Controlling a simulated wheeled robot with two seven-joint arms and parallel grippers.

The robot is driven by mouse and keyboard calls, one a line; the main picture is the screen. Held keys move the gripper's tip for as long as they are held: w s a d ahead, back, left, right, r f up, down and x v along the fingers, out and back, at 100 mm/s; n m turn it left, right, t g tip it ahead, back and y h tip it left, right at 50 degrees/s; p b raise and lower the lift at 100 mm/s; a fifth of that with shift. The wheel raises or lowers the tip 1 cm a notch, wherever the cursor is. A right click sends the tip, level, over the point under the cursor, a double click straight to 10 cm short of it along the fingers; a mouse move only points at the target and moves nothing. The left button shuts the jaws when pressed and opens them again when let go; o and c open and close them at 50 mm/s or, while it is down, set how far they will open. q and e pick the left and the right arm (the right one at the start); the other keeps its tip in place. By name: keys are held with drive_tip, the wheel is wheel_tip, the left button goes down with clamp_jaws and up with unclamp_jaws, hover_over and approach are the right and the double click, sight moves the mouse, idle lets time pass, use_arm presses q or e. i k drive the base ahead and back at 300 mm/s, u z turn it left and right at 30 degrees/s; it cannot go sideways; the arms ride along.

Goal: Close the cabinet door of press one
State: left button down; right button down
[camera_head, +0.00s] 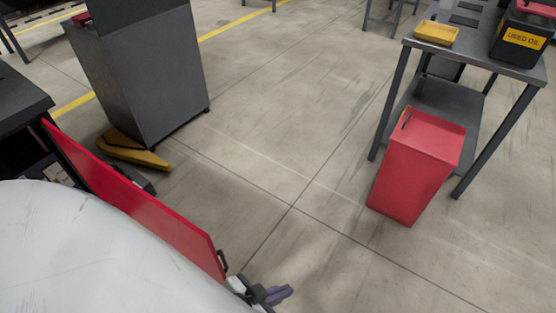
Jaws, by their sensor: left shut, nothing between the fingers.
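The red cabinet door (150,206) stands open at the left, swung out from a dark cabinet (20,112) whose inside shows in part. A black handle (222,260) sits at the door's free end. My left gripper (279,294) is at the bottom edge, just right of and below the handle in the picture. Its purple-tipped fingers are shut and empty. I cannot tell whether the gripper touches the door. My white arm hides the lower part of the door and cabinet. My right gripper is not in view.
A grey machine cabinet (150,75) with a yellow foot (135,150) stands beyond the door. At the right are a red bin (415,170) and a metal table (475,45) with a yellow tray (436,33) and a used oil container (523,38). The floor between is clear.

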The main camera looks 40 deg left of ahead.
sight(110, 186)
drive_tip(key=z, duration=0.4)
drive_tip(key=i, duration=2.45)
drive_tip(key=u, duration=3.6)
